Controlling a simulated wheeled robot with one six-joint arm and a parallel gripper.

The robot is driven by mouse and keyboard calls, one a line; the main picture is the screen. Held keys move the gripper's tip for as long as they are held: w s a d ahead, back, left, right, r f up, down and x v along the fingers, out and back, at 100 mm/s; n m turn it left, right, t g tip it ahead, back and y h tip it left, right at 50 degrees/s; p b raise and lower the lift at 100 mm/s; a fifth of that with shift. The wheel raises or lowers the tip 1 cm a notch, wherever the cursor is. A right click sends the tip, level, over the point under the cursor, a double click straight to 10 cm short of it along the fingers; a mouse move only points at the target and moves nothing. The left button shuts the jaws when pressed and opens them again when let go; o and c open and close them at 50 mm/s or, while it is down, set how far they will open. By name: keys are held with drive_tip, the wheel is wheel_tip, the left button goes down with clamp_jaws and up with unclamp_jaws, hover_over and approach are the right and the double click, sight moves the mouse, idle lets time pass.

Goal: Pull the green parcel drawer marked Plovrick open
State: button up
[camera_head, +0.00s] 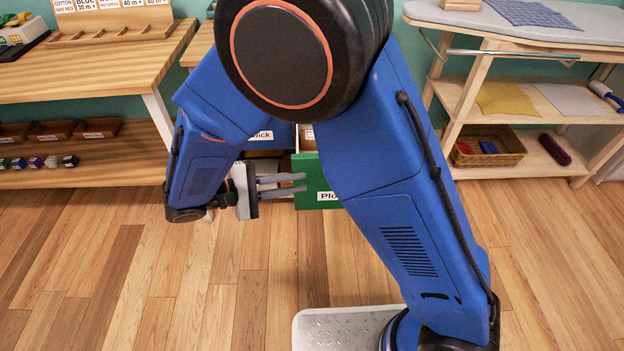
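The green parcel drawer (315,170) is low in the middle, behind my arm. Its white label shows only "Plo"; my arm hides the rest and the drawer's right part. The drawer stands out forward of the blue drawer beside it, and part of its inside shows above the front. My gripper (303,183) points right, with its fingertips over the left part of the green front. A narrow gap shows between the two fingers, and nothing is seen held in it. I cannot tell whether the fingers touch the drawer, and no handle shows.
A blue drawer (266,136) with a label ending in "ick" is left of the green one. A wooden workbench (95,62) stands at left. A shelf unit (474,103) with a wicker basket (487,146) stands at right. The wooden floor (110,250) in front is clear.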

drive_tip(key=shift+v, duration=1.15)
drive_tip(key=shift+d, duration=0.1)
drive_tip(key=d+r+m+g+y, duration=0.2)
drive_tip(key=d+r+g+y, duration=0.1)
drive_tip(key=d, duration=0.7)
drive_tip(key=d+r+m+g+y, duration=0.2)
drive_tip(key=d+r+g+y, duration=0.1)
drive_tip(key=d, duration=0.6)
drive_tip(key=s+d+r+m+t+y, duration=0.2)
drive_tip(key=s+d+m+y, duration=0.1)
drive_tip(key=d, duration=0.4)
drive_tip(key=s+d+r+m+t+y, duration=0.3)
drive_tip(key=s+d+y, duration=0.2)
drive_tip(key=s+d, duration=0.2)
drive_tip(key=shift+s+d+r+t, duration=0.25)
drive_tip(key=shift+s+r+t, duration=0.1)
drive_tip(key=shift+s, duration=0.25)
